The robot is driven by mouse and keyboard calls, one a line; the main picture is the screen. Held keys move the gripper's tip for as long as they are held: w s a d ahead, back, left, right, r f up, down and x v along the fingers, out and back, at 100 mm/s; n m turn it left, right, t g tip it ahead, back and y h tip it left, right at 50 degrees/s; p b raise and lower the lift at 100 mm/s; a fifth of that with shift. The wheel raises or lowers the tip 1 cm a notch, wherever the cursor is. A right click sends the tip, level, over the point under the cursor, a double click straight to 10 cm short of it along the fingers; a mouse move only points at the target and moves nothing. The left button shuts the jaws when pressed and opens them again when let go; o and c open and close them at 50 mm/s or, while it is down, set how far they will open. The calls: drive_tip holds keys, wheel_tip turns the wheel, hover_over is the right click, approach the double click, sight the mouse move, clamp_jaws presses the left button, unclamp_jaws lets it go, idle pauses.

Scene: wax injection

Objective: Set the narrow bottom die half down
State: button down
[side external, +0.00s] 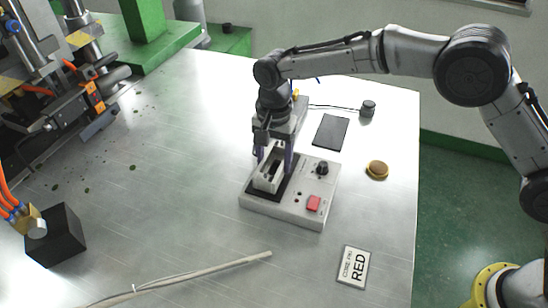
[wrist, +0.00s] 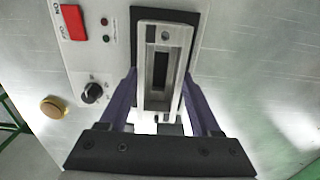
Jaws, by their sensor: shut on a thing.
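The narrow bottom die half (wrist: 184,36) is a pale grey rectangular block with a long dark slot. In the side external view the die half (side external: 264,182) is at the black pad (side external: 284,194) on the left part of a light grey control box (side external: 290,215). My gripper (side external: 274,165) points down over the box, its purple fingers on either side of the die half. In the wrist view my gripper (wrist: 160,95) is shut on the die half near its lower end. I cannot tell whether its underside touches the pad.
The box carries a red switch (side external: 314,203) and black knob (side external: 322,168). Table left of the box is mostly clear.

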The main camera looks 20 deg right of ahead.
sight(274, 172)
drive_tip(key=shift+f, duration=0.1)
drive_tip(key=shift+c, duration=0.5)
unclamp_jaws()
wheel_tip(274, 172, up, 12)
